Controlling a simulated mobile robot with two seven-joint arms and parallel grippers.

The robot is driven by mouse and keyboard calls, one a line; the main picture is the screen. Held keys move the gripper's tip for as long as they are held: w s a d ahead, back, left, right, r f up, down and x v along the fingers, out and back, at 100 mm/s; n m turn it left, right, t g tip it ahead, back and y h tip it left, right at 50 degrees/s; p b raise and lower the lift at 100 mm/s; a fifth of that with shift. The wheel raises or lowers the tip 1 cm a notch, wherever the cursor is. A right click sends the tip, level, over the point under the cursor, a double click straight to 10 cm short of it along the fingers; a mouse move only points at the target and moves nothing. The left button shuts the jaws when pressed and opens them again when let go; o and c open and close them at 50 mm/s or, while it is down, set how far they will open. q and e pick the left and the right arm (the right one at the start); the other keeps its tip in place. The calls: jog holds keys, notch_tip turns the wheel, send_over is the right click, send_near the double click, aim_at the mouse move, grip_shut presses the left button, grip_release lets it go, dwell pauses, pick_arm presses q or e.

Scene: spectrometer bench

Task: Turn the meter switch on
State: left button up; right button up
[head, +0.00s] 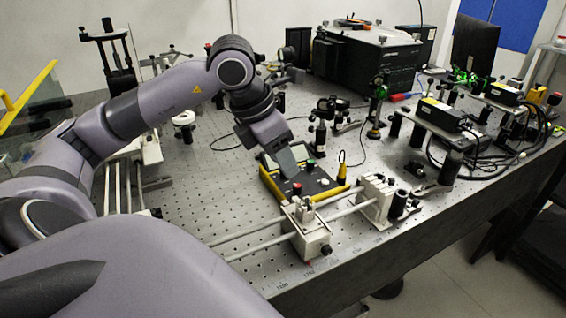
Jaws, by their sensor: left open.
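The meter (313,178), a low box with a black face and yellow edges, lies on the perforated bench top near its front. Small red and green knobs show on its face. Which of them is the switch, and how it is set, is too small to tell. My left gripper (291,172) points down over the left part of the meter and hides some of its face. It is open with nothing visible in it. I cannot tell whether its fingertips touch the meter. My right gripper is not in view.
A rail with a white-grey clamp block (312,238) runs in front of the meter. A yellow probe (342,174) stands at its right. Optical mounts and a black power box (443,114) stand to the right. A large dark instrument (366,65) is at the back.

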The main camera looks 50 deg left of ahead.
aim_at(296, 186)
pick_arm(q)
jog(key=shift+x, duration=3.6)
grip_shut()
